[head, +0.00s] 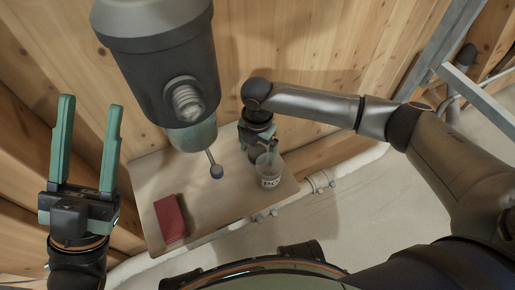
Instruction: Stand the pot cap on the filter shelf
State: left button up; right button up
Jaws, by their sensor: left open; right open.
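The pale wooden shelf (215,205) sits against the plank wall in the middle of the head view. I take it for the filter shelf. A clear cup with a printed label (270,178) stands near its right end. No part is clearly recognisable as the pot cap. My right gripper (262,153) points down over the shelf right at the cup, its green fingers open. I cannot tell whether they touch the cup. My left gripper (90,145) is open and empty at the far left, fingers up, away from the shelf.
A large grey cylinder (160,60) with a threaded stub hangs over the shelf's back. A red block (171,218) lies at the shelf's left front. A pale pipe runs below the front edge.

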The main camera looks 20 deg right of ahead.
aim_at(258, 151)
notch_tip(258, 151, up, 12)
jog(key=p, duration=0.5)
jog(key=shift+r, duration=0.15)
dwell(0.3)
